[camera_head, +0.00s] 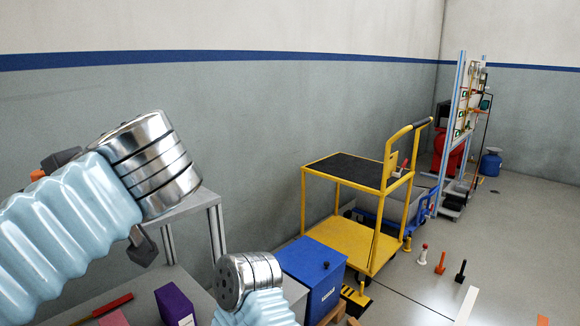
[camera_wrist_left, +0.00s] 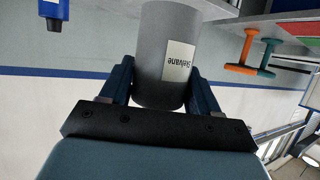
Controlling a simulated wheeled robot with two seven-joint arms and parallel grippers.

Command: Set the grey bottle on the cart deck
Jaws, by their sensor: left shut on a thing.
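The grey bottle (camera_wrist_left: 160,45) shows in the left wrist view, with a white label printed in dark letters. In the head view my left arm fills the left side, and the bottle cannot be made out there. The yellow cart stands right of the middle in the head view, apart from my arm. Its black top deck (camera_head: 346,170) looks bare, and it has a lower yellow shelf (camera_head: 345,242). My right gripper is not in view.
A blue box (camera_head: 312,275) stands in front of the cart. A grey table (camera_head: 190,207) is behind my left arm. Small red, white and black posts (camera_head: 440,262) stand on the floor right of the cart. A tool rack (camera_head: 462,130) is at the back right.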

